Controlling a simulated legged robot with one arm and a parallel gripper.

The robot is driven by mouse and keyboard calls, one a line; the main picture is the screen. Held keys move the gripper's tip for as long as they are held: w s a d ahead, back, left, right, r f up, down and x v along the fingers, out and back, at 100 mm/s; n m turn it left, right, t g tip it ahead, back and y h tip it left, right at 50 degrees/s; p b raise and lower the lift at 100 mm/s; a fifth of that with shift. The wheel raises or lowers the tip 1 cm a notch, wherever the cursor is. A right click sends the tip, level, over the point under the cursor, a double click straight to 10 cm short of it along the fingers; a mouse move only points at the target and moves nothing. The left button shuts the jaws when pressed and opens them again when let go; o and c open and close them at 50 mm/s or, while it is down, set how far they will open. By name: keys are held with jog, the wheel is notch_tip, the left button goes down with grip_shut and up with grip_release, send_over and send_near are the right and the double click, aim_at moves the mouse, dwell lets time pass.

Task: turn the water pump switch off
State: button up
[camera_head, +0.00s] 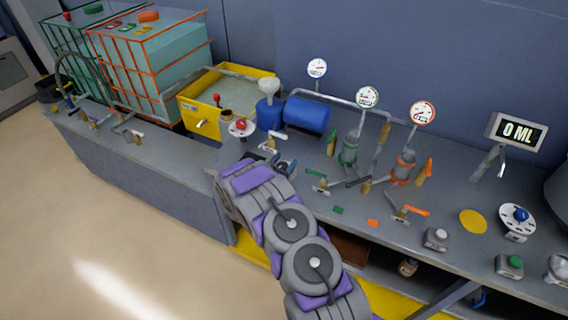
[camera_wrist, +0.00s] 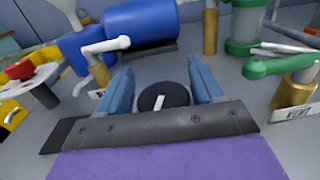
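A round black knob (camera_wrist: 152,98) with a white pointer bar shows in the wrist view; I take it for the water pump switch. Its bar is nearly upright in the picture, leaning slightly right. My gripper (camera_wrist: 162,78) is open, with one blue-grey finger on each side of the knob. Clear gaps show between the fingers and the knob, so it is not gripped. The blue pump (camera_head: 306,113) lies on the bench just behind; its blue cylinder also shows at the top of the wrist view (camera_wrist: 140,24). In the head view my gripper (camera_head: 284,164) is low by the bench's front edge, and the knob is hard to make out.
A white-handled valve (camera_wrist: 100,58) stands close left of my gripper. A green-handled valve (camera_wrist: 282,72) stands to its right. A red knob on a white disc (camera_head: 240,127) and a yellow tank (camera_head: 205,118) are further left. A display (camera_head: 516,132) reads 0 ML.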

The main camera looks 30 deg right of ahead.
jog(key=shift+o, duration=0.5)
jog(key=shift+s+f, duration=0.1)
jog(key=p+v, duration=0.2)
jog(key=v, duration=1.5)
jog(key=shift+a, duration=0.1)
